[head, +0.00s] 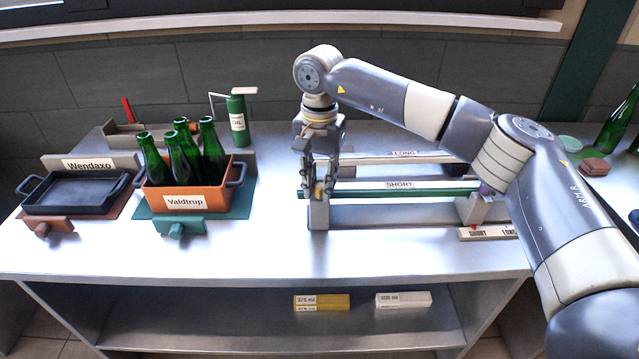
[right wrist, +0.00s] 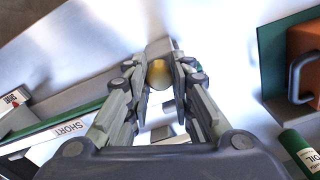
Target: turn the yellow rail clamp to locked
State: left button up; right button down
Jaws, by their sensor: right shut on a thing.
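The yellow rail clamp (right wrist: 158,76) shows in the right wrist view as a rounded yellow knob on a grey block. My right gripper (right wrist: 163,85) is shut on it, with one finger on each side. In the head view the right gripper (head: 322,188) points down at the left end of the green rail marked SHORT (head: 400,192). There its fingers hide most of the clamp, and a grey post (head: 318,216) stands below. I cannot tell how far the clamp is turned. My left gripper is not in view.
An orange crate marked Valdtrup (head: 185,202) with several green bottles stands left of the rails. A dark tray marked Wendaxo (head: 75,192) is further left. Bare table lies in front of the rails.

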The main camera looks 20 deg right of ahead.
aim_at(320, 186)
jog(key=n, duration=0.3)
jog(key=shift+n, duration=0.3)
jog(key=shift+r+n, duration=0.1)
jog(key=shift+n, duration=1.7)
jog(key=c, duration=1.4)
grip_release()
notch_tip(320, 186, up, 12)
